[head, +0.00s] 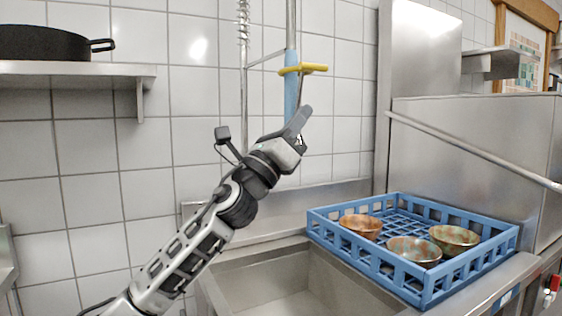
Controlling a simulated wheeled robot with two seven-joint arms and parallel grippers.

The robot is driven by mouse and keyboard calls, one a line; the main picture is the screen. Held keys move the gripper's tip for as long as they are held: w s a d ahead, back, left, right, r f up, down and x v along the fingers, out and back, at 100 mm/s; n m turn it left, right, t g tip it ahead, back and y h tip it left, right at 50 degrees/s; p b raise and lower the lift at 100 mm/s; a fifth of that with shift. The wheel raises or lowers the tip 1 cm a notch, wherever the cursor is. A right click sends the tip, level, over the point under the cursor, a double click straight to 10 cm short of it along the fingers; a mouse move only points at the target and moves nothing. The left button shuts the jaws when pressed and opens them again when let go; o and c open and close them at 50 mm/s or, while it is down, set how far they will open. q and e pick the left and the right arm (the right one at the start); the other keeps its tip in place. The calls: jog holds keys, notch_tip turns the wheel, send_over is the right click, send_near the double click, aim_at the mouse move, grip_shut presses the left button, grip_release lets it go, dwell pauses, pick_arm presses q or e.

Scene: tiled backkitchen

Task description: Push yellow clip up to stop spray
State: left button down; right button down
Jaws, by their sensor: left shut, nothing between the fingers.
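The yellow clip (303,69) sits around the upper part of the blue spray handle (291,88), which hangs upright on a metal pipe above the sink. My left gripper (304,112) is shut and empty. Its fingertips point up, just below the clip and in front of or beside the lower part of the blue handle. The lower end of the handle is hidden behind the gripper. My right gripper is not in view.
A sink (300,282) lies below my left arm. A blue dish rack (436,281) with three bowls stands at its right. A metal dishwasher hood (470,135) with a bar handle is at the right. A wall shelf (75,70) holds a black pan (45,43) at the left.

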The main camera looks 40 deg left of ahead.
pick_arm(q)
jog(key=d+b+v, duration=0.1)
jog(key=b+v, duration=0.1)
jog(key=v, duration=0.4)
jog(key=shift+a, duration=0.45)
jog(key=shift+s, duration=0.15)
